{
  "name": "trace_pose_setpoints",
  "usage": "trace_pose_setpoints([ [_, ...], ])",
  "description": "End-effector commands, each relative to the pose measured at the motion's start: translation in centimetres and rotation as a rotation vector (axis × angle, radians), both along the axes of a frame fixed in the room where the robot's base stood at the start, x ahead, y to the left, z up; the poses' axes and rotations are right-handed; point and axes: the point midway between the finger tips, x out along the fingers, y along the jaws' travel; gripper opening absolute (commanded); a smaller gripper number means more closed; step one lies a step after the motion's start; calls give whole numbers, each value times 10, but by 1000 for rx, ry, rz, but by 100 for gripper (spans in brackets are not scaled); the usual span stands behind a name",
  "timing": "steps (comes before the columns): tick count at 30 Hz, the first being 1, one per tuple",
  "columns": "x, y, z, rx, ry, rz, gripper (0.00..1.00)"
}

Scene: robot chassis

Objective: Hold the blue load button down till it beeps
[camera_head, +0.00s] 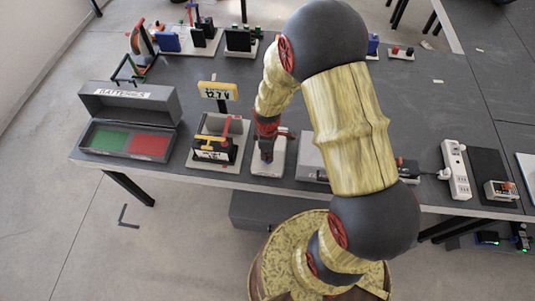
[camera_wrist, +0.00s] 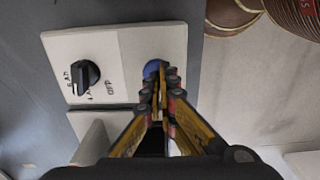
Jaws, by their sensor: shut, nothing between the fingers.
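The blue load button (camera_wrist: 152,68) shows in the wrist view on a pale panel (camera_wrist: 125,45), just beyond my fingertips and partly hidden by them. My gripper (camera_wrist: 160,82) is shut and empty, with its fingertips at the button's near edge. Whether they touch or press it cannot be told. On the same panel, a black rotary knob (camera_wrist: 86,76) with printed markings sits left of the button. In the head view my gripper (camera_head: 267,155) points down over a white box (camera_head: 276,160) on the table; the button is hidden there.
Left of my gripper stand a white device with a red lever (camera_head: 222,130), a yellow sign (camera_head: 218,91) and an open grey box (camera_head: 170,110) with green and red sections. A grey case (camera_head: 310,165) is close on the right. A power strip (camera_head: 455,170) lies farther right.

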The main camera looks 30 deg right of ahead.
Motion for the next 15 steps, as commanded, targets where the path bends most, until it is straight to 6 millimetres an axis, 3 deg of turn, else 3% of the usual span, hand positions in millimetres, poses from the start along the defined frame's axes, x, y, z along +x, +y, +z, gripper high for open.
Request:
trace_pose_setpoints([
  [3,-2,0,-16,0,4,0,0],
  [15,-7,1,-19,1,15,0,0],
])
